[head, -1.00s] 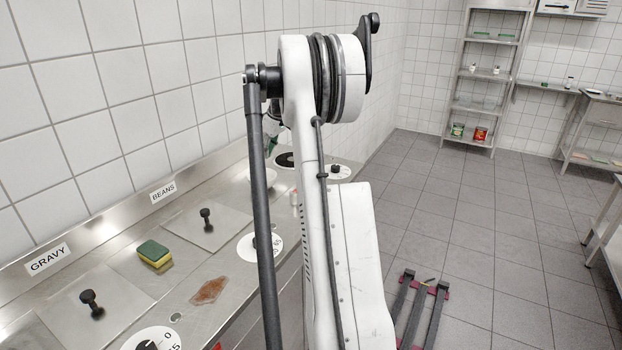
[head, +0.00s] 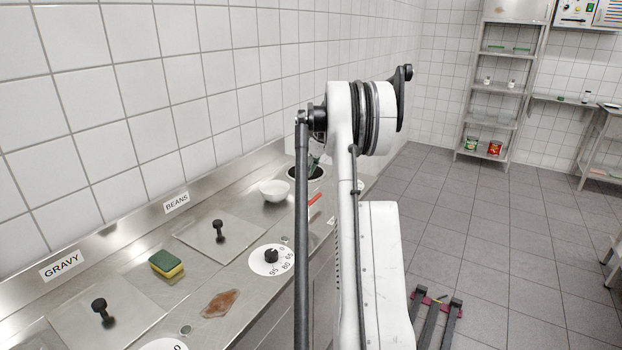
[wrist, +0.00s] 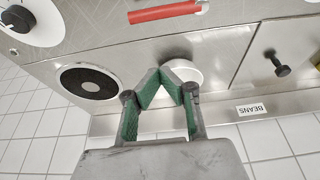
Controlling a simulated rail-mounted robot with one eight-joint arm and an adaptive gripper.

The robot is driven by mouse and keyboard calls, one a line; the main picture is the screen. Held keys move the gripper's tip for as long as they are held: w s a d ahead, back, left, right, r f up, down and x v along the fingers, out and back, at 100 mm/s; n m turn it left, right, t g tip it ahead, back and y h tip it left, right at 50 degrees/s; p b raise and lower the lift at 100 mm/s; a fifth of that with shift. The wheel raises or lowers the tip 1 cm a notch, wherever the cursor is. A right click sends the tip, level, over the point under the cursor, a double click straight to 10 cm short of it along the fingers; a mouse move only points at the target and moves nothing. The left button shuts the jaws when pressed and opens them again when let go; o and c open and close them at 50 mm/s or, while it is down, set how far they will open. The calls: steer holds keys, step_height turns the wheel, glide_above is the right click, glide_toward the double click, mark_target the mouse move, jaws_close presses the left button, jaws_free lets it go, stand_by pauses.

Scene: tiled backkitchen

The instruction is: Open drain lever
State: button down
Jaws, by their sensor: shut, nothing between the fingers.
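My gripper (wrist: 168,84) is shut and empty, its green-padded fingers meeting at the tips in the wrist view. In the head view it is mostly hidden behind my own arm. A red bar-shaped handle (wrist: 168,12) lies along the counter at the top of the wrist view, apart from my fingers. It also shows in the head view (head: 315,199). I cannot tell for sure whether it is the drain lever. A round dark opening with a metal rim (wrist: 89,84) is left of my fingers in the wrist view; in the head view it is at the far counter end (head: 306,172).
A white bowl (head: 274,190) stands by the opening, partly behind my fingertips in the wrist view (wrist: 183,72). A sponge (head: 166,263), brown stain (head: 221,303), lidded wells and a dial (head: 271,256) are nearer on the counter (head: 212,277). The tiled wall borders it.

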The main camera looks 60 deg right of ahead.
steer(key=x, duration=0.8)
steer(key=shift+p, duration=0.3)
steer(key=s, duration=0.2)
steer(key=shift+s+f+p, duration=0.3)
steer(key=shift+s+f, duration=0.35)
steer(key=shift+s, duration=0.25)
